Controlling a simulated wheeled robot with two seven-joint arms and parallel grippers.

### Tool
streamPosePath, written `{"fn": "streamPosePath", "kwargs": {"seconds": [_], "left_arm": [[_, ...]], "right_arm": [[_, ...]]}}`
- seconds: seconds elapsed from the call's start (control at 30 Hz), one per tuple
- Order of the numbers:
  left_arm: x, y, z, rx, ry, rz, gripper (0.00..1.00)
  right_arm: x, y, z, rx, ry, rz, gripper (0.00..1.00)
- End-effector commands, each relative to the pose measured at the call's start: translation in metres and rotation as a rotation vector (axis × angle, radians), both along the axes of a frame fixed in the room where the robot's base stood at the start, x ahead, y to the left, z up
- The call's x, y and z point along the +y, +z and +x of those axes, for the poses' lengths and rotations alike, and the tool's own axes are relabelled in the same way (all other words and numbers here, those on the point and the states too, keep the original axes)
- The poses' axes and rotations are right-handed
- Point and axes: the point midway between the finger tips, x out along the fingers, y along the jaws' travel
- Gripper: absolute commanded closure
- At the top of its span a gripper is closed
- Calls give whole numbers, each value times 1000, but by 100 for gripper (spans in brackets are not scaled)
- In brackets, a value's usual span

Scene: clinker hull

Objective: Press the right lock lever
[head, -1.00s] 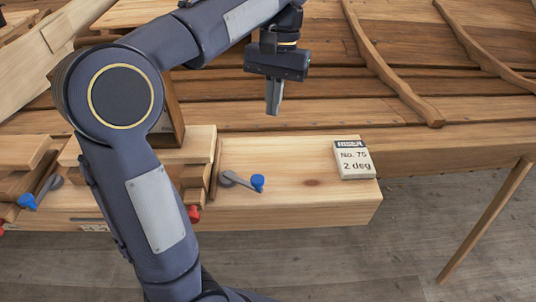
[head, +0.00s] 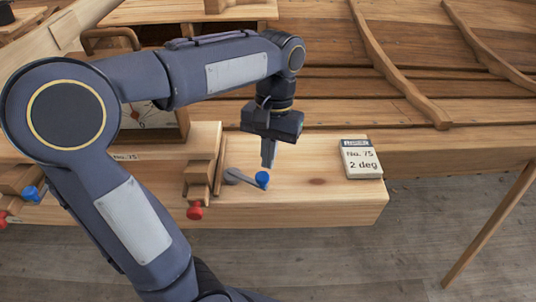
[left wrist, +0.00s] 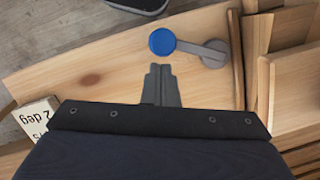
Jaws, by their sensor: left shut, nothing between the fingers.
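The right lock lever is a grey arm with a blue round knob (head: 262,180) on the wooden bench, right of the upright wooden blocks. It also shows in the left wrist view (left wrist: 162,41), with its grey arm reaching right to a pivot. My left gripper (head: 269,165) is shut and empty, pointing down just behind the knob. In the left wrist view the closed fingertips (left wrist: 160,68) are just short of the knob, with a small gap in the picture. Another blue-knobbed lever (head: 31,193) is at the far left, partly hidden. My right gripper is not seen.
A red knob (head: 195,213) sticks out at the bench front. A boxed dial (head: 150,117) stands behind my left arm. Hull planks fill the back.

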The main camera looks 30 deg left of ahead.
Motion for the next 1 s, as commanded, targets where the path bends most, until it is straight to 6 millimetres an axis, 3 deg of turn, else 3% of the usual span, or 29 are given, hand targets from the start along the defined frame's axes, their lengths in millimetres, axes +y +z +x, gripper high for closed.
{"fn": "streamPosePath", "kwargs": {"seconds": [1.0], "left_arm": [[-4,0,-11,1,-104,0,100]], "right_arm": [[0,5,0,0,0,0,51]]}}
